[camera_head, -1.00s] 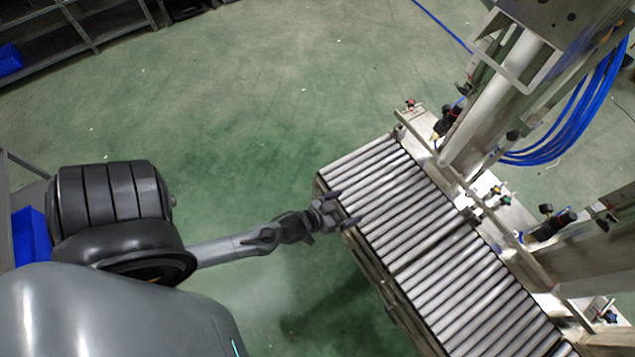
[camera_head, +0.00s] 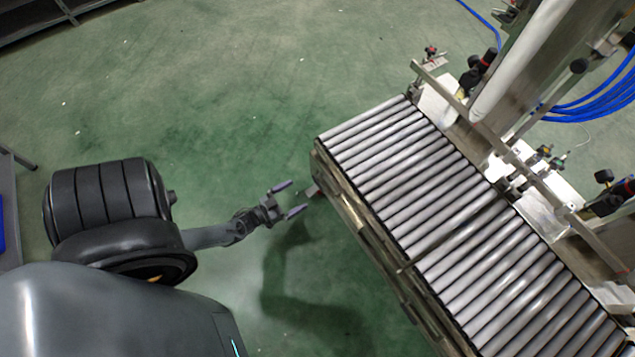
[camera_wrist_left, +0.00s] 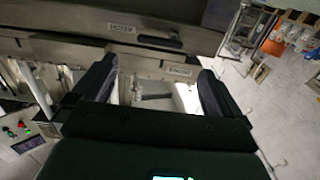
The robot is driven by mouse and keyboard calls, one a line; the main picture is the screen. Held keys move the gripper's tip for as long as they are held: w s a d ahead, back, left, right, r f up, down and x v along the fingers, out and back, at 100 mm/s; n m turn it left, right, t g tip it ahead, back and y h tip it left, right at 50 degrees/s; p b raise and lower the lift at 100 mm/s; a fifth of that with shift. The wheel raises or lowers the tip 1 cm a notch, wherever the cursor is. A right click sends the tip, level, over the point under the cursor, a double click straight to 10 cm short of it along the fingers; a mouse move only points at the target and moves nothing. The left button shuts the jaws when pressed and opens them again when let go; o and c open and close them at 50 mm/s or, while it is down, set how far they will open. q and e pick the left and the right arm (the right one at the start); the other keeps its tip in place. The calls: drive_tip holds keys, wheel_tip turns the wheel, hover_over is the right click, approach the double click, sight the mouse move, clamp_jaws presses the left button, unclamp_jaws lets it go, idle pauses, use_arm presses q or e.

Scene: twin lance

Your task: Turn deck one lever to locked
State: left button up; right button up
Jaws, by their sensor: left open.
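My left gripper (camera_head: 291,198) is open and empty in the head view, just left of the roller conveyor's (camera_head: 400,160) near left corner. A small dark reddish part (camera_head: 313,190) sticks out from that corner, close to the fingertips; I cannot tell whether it is the deck one lever. In the left wrist view my left gripper (camera_wrist_left: 155,88) has its fingers spread towards a metal frame (camera_wrist_left: 140,62). A dark handle-like bar (camera_wrist_left: 160,42) lies beside a label there, and a second small label (camera_wrist_left: 180,71) sits lower. The lettering is too small to read surely. My right gripper is not in view.
Machine columns, knobs and blue hoses (camera_head: 590,100) stand beyond the conveyor at the right. The green floor (camera_head: 210,110) is clear left of the conveyor. In the left wrist view a control box with buttons (camera_wrist_left: 22,132) is at lower left and shelving (camera_wrist_left: 245,28) at upper right.

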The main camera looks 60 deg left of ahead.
sight(318, 183)
use_arm(q)
drive_tip(key=w+b, duration=0.1)
drive_tip(key=w, duration=0.2)
drive_tip(key=w+b, duration=0.1)
drive_tip(key=w, duration=0.3)
drive_tip(key=w+b, duration=0.1)
drive_tip(key=w, duration=0.2)
drive_tip(key=shift+w+a, duration=0.2)
drive_tip(key=shift+a, duration=0.15)
drive_tip(key=shift+c, duration=0.2)
drive_tip(key=c, duration=0.8)
drive_tip(key=shift+c, duration=0.2)
